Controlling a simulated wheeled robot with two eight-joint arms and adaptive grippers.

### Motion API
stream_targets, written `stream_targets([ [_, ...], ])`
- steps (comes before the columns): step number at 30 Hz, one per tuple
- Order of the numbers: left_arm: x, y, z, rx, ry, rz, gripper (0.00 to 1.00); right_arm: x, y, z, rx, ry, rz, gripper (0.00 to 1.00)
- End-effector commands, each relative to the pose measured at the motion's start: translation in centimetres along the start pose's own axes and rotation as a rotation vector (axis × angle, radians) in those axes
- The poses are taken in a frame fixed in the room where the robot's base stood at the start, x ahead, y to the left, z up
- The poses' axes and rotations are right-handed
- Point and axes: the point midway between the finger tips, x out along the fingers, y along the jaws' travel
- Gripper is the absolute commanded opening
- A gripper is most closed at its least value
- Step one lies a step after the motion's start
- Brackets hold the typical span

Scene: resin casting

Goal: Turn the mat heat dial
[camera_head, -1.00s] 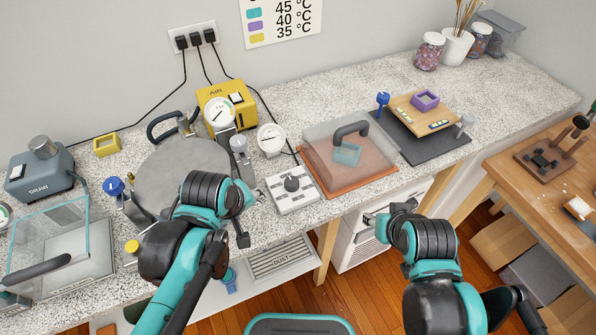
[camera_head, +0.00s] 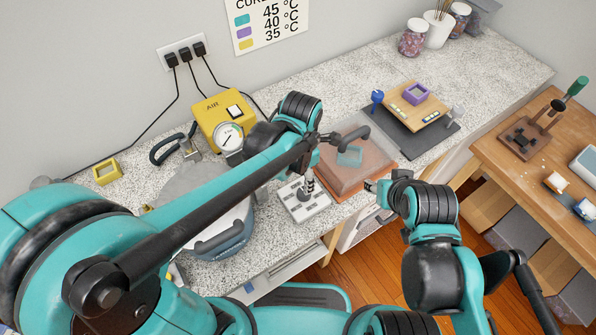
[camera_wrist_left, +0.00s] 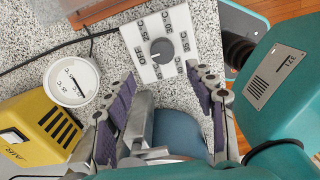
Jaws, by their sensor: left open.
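The mat heat dial is a dark round knob (camera_wrist_left: 162,51) on a white, marked plate (camera_head: 300,212); the plate also shows in the left wrist view (camera_wrist_left: 145,42). OFF and several temperatures are printed around the knob. My left gripper (camera_wrist_left: 161,76) is open, with its two purple-padded fingers apart on either side below the knob and nothing between them. In the head view my left arm reaches over the bench to just above the plate. The orange mat (camera_head: 335,185) lies to its right under a clear cover. My right gripper (camera_head: 372,187) hovers near the mat's front corner; its jaws are unclear.
A round gauge (camera_wrist_left: 72,81) stands beside the dial, with the yellow air box (camera_head: 211,112) nearby. A dark board (camera_head: 440,143) with a wooden block lies right of the mat. A wooden table (camera_head: 500,180) stands at the right.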

Motion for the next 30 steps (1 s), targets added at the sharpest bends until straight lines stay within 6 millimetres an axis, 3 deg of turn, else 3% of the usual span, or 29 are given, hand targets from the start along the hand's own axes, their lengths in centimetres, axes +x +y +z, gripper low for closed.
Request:
stream_targets([
  [5,0.4,-0.5,0.8,-0.101,0.023,-0.016,0.55,-0.4,0.0,-0.2,0.000,0.000,0.000,0.41],
  [19,7.2,-0.6,0.6,-0.106,0.023,-0.015,0.55,1.7,0.0,1.3,0.000,0.000,0.000,0.41],
  [30,7.9,-0.6,0.5,-0.105,0.023,-0.015,0.55,1.8,0.0,1.3,0.000,0.000,0.000,0.41],
])
